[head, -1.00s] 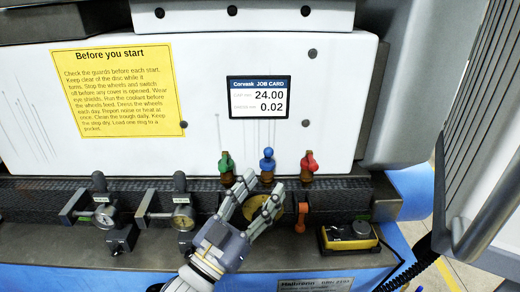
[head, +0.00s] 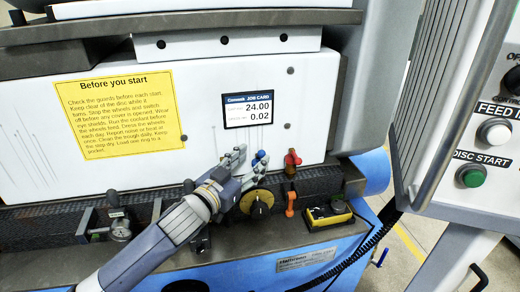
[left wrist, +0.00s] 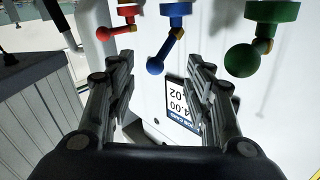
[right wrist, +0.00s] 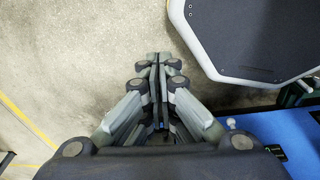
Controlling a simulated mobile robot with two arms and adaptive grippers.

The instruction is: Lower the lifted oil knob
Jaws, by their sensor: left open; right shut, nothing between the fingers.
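Three ball-ended valve knobs stand in a row on the machine: red (head: 292,158), blue (head: 260,156) and green, which my left gripper hides in the head view. The left wrist view shows red (left wrist: 106,33), blue (left wrist: 155,66) and green (left wrist: 241,60) upside down. The blue lever stands out furthest from its stem. I see no label telling which is the oil knob. My left gripper (head: 249,160) is open at the blue knob, whose ball shows between the fingers in the left wrist view; contact cannot be told. My right gripper (right wrist: 158,62) is shut and empty over the floor.
A black-and-yellow dial (head: 257,205) and an orange lever (head: 290,204) sit just below the knobs. A yellow box (head: 328,215) lies to their right. A control panel (head: 490,150) stands at right.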

